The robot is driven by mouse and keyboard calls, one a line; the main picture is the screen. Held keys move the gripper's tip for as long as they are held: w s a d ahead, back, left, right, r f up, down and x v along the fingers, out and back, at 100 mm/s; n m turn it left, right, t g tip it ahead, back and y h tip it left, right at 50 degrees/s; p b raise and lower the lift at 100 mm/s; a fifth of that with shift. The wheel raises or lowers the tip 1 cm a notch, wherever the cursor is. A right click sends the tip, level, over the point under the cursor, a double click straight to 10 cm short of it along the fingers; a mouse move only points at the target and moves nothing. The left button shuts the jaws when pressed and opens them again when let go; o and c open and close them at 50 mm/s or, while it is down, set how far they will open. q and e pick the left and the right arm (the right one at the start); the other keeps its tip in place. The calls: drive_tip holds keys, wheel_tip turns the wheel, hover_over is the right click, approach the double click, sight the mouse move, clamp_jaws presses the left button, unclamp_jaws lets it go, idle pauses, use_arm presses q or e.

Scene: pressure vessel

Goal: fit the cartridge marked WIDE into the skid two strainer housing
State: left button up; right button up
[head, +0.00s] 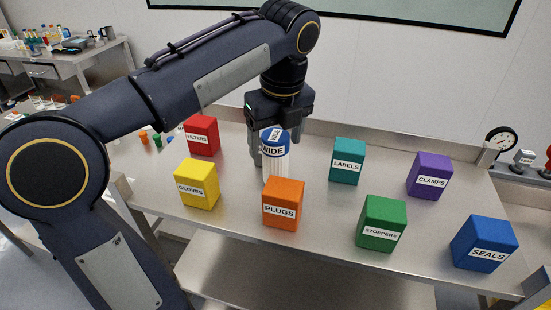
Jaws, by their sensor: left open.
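The cartridge marked WIDE (275,168) stands upright on the steel table, with a blue top band and a white ribbed body. The orange PLUGS box hides its lower end. My left gripper (274,135) comes down over its top from above, with its jaws open and a finger beside the cartridge on the left. I cannot tell whether the fingers touch it. My right gripper is not in view. I cannot make out the skid two strainer housing in this view.
Around the cartridge on the table (315,215) stand the red FILTERS (202,134), yellow GLOVES (196,182), orange PLUGS (284,204), teal LABELS (347,160), green STOPPERS (381,223), purple CLAMPS (429,175) and blue SEALS (484,243) boxes. A gauge (500,142) and pipework are at the right edge.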

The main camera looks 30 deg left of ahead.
use_arm(q)
drive_tip(key=shift+w+f, duration=0.1)
drive_tip(key=shift+f, duration=0.45)
drive_tip(key=shift+a, duration=0.1)
drive_tip(key=c, duration=1.2)
drive_tip(key=shift+r, duration=0.1)
